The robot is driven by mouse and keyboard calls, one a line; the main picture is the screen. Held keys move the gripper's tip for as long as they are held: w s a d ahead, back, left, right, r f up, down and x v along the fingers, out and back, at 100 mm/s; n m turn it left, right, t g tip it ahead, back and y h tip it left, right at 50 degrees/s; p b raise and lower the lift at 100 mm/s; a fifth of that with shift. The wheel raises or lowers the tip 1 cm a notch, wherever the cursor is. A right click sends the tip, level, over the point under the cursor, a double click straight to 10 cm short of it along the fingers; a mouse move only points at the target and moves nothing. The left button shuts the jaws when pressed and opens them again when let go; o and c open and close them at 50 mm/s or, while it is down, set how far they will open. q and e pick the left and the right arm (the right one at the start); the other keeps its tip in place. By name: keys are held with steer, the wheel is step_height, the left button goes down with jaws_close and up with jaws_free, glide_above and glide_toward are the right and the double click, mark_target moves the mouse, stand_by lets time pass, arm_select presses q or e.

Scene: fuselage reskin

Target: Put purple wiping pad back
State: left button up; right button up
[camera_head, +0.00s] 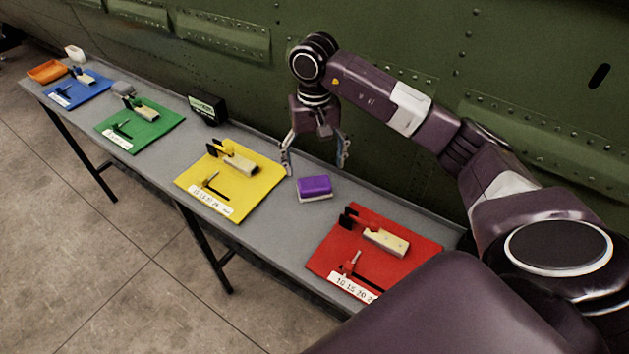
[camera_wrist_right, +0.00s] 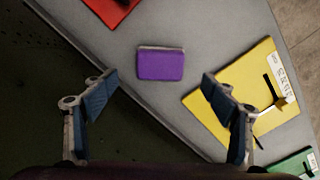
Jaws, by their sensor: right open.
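The purple wiping pad (camera_head: 314,187) lies on the grey table (camera_head: 270,226) between the yellow board and the red board, with a pale layer under its purple top. It also shows in the right wrist view (camera_wrist_right: 161,65), ahead of the fingers and between their lines. My right gripper (camera_head: 314,168) is open and empty above the table's back edge, behind the pad and apart from it. Its two fingers show in the right wrist view (camera_wrist_right: 160,90), spread wide. My left gripper is not in view.
A yellow board (camera_head: 250,201) and a red board (camera_head: 325,258) flank the pad, each carrying tools and a block. Green (camera_head: 160,121) and blue (camera_head: 97,90) boards, a black display box (camera_head: 207,108) and an orange tray (camera_head: 47,71) stand farther left. A riveted green fuselage wall (camera_head: 400,40) rises behind the table.

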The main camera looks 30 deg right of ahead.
mark_target(315, 183)
steer(key=shift+r+b, duration=0.4)
steer(key=shift+r, duration=1.8)
